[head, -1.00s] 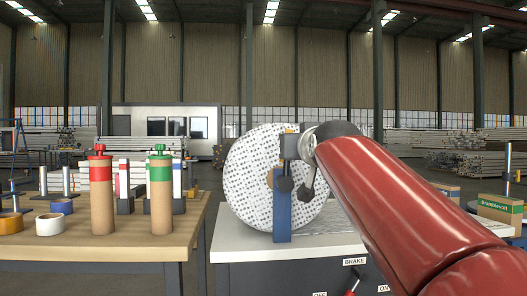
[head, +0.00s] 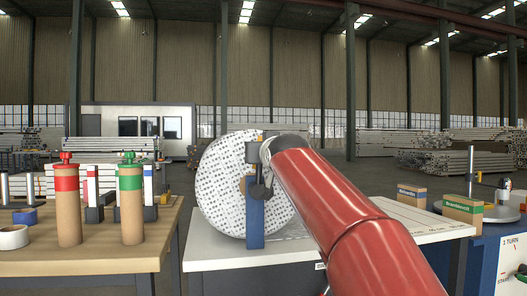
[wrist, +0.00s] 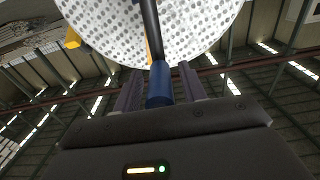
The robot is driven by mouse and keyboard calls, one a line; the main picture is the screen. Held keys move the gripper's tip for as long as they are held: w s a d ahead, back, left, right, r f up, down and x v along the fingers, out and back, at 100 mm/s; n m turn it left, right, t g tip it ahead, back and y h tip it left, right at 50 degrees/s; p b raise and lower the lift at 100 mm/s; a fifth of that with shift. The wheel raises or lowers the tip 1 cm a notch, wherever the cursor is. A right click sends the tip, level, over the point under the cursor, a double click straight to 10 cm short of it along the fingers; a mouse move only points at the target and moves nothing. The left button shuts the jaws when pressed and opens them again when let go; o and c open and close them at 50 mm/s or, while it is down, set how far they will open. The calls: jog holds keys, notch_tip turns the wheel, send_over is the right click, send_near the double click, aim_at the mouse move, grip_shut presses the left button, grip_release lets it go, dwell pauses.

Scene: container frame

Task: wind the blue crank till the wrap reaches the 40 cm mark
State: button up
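A large white roll of wrap with dark printed marks (head: 220,185) stands upright on the light table, behind a blue post (head: 255,222). In the wrist view the roll (wrist: 100,25) fills the top.
The light table (head: 205,250) carries faint line marks at its right. A wooden table (head: 110,255) at left holds cardboard tubes with a red cap (head: 66,183) and a green cap (head: 131,180). At right are cardboard boxes (head: 463,213) and a blue cabinet (head: 485,265) marked "1 TURN".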

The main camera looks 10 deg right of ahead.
grip_shut()
jog(key=a+f+n+b, duration=0.2)
jog(key=a+n, duration=0.5)
jog(key=shift+n, duration=0.4)
dwell(0.4)
jog(key=shift+a+f, duration=0.1)
jog(key=shift+f, duration=0.05)
